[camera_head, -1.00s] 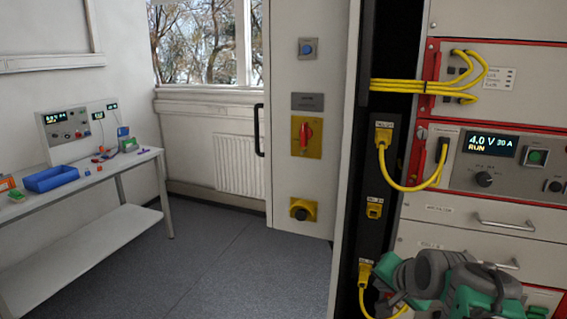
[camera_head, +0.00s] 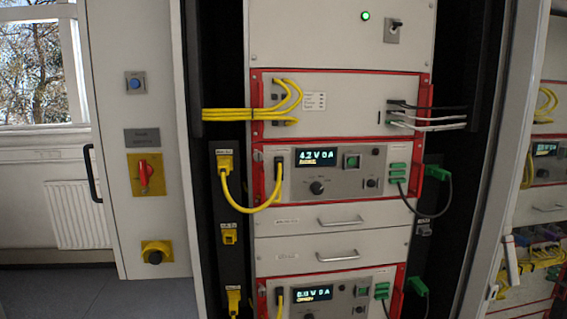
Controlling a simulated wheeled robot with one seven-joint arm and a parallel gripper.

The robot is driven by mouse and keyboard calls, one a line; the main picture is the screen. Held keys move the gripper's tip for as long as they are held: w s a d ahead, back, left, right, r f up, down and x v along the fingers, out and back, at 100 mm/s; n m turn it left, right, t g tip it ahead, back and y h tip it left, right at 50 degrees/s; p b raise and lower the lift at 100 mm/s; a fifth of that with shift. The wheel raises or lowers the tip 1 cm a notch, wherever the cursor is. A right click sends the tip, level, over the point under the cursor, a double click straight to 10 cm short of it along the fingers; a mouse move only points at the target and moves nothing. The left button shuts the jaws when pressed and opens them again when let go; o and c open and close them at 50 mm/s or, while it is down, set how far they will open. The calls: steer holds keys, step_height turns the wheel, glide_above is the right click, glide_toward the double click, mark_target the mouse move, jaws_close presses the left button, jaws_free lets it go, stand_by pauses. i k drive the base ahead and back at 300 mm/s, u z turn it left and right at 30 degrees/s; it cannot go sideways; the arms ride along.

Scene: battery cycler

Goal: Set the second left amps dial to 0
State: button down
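The cycler rack's middle red-framed unit has a display (camera_head: 316,155) that seems to read 4.2 V 0 A, with a smaller amber line below. Under the display is a black dial (camera_head: 317,187). A smaller black knob (camera_head: 371,183) sits to the right, below a green button (camera_head: 352,161). A lower unit has a similar display (camera_head: 313,294), its text hard to read, and is cut off by the bottom edge. The dial labels are too small to read, so I cannot tell which is the second left amps dial. My gripper is not in view.
An open cabinet door (camera_head: 135,215) with a red switch (camera_head: 145,173) stands left of the rack. Yellow cables (camera_head: 240,205) and green-plugged cables (camera_head: 425,205) loop in front of the units. Drawer handles (camera_head: 340,222) stick out. Another rack (camera_head: 545,175) stands at right.

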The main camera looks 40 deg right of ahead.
mark_target(317, 187)
steer(key=z, duration=1.5)
